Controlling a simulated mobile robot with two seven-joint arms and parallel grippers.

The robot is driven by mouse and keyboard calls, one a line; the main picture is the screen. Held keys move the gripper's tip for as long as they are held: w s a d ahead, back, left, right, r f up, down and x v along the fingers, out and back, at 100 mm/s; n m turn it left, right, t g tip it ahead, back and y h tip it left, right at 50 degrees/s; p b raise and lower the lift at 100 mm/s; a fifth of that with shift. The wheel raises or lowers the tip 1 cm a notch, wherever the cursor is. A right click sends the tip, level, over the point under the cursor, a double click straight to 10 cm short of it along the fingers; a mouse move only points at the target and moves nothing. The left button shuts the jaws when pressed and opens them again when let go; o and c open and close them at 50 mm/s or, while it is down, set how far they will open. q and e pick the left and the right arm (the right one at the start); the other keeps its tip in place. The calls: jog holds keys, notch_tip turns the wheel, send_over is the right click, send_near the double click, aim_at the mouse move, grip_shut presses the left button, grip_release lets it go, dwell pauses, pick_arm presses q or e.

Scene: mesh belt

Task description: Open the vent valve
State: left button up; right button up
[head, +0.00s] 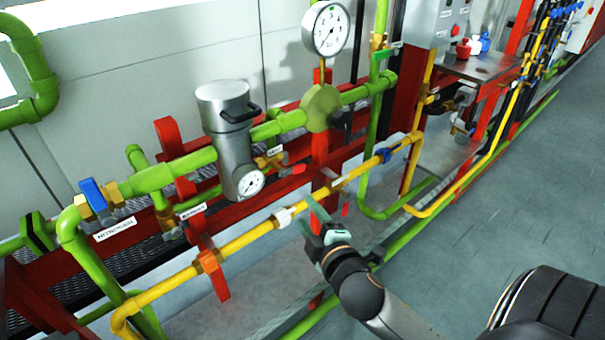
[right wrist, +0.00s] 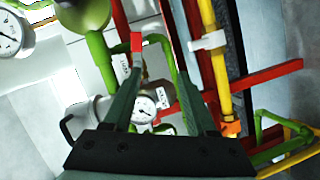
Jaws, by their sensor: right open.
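A small label that seems to read VENT (head: 275,150) sits by a brass valve (head: 268,161) on the green pipework, right of the grey cylinder. A red handle (head: 293,170) shows beside it. In the right wrist view, a red handle end (right wrist: 137,42) shows just beyond the left finger's tip; I cannot tell whether they touch. My right gripper (head: 328,207) is open and empty, in front of the yellow pipe and lower right of that valve. Its two fingers (right wrist: 163,82) also show apart in the right wrist view. My left gripper is out of view.
The yellow pipe (head: 245,239) runs across, close to my right gripper. A grey cylinder (head: 228,130) with a gauge, a larger gauge (head: 325,28) and a blue-handled valve (head: 93,194) crowd the pipework. Open floor (head: 500,220) lies to the right.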

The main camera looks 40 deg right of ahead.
aim_at(297, 171)
jog(key=shift+n+t+h, duration=0.3)
jog(key=shift+t+h, duration=0.1)
jog(key=shift+h, duration=0.1)
jog(key=w+d, duration=0.1)
jog(key=w, duration=0.3)
jog(key=w+d+r, duration=0.1)
jog(key=w+d, duration=0.1)
jog(key=w, duration=0.2)
jog(key=w+d, duration=0.2)
jog(key=w, duration=0.2)
jog(key=shift+w+d+r, duration=0.25)
jog(key=shift+r, duration=0.05)
jog(key=shift+c, duration=0.2)
grip_shut()
